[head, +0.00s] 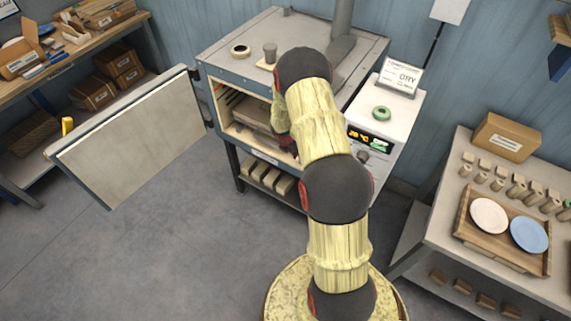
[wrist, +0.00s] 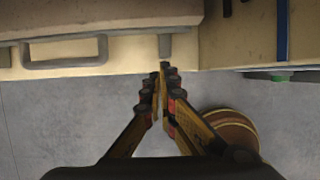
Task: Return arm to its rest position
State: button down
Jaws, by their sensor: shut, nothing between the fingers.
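My arm reaches up from my base toward the open front of the grey dryer cabinet (head: 232,68). My gripper is mostly hidden behind the arm in the head view. In the wrist view my gripper (wrist: 163,72) is shut and empty, its fingertips together at the pale front edge of the dryer (wrist: 120,62). I cannot tell whether they touch it. The dryer door (head: 135,150) stands wide open to the left. A drawer-like tray (head: 262,116) shows inside the opening, partly hidden by my arm.
A white plate (head: 489,216) and a blue plate (head: 529,235) lie in a wooden tray (head: 480,249) on the right table. A control cabinet (head: 405,110) stands right of the dryer. A workbench (head: 90,42) is at the back left. The floor (head: 190,240) at front left is clear.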

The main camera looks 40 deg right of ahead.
jog(key=s+a, duration=0.2)
jog(key=a, duration=0.5)
jog(key=shift+s+a, duration=0.15)
jog(key=shift+a, duration=0.05)
jog(key=s+a+r+m+g, duration=0.3)
jog(key=s+r+m, duration=0.4)
jog(key=s+m, duration=0.45)
jog(key=s+a+r+m+t+y+b, duration=0.2)
jog(key=s+a+r+m+t+b, duration=0.1)
jog(key=a+r, duration=1)
jog(key=s+a+r+m+t+y+b, duration=0.2)
jog(key=s+a+r+m+t+b, duration=0.2)
jog(key=s+a+r, duration=0.5)
jog(key=a+r+m+b, duration=0.2)
jog(key=a+r+m, duration=0.1)
jog(key=r, duration=0.4)
jog(key=shift+s+a, duration=0.2)
jog(key=shift+a, duration=0.15)
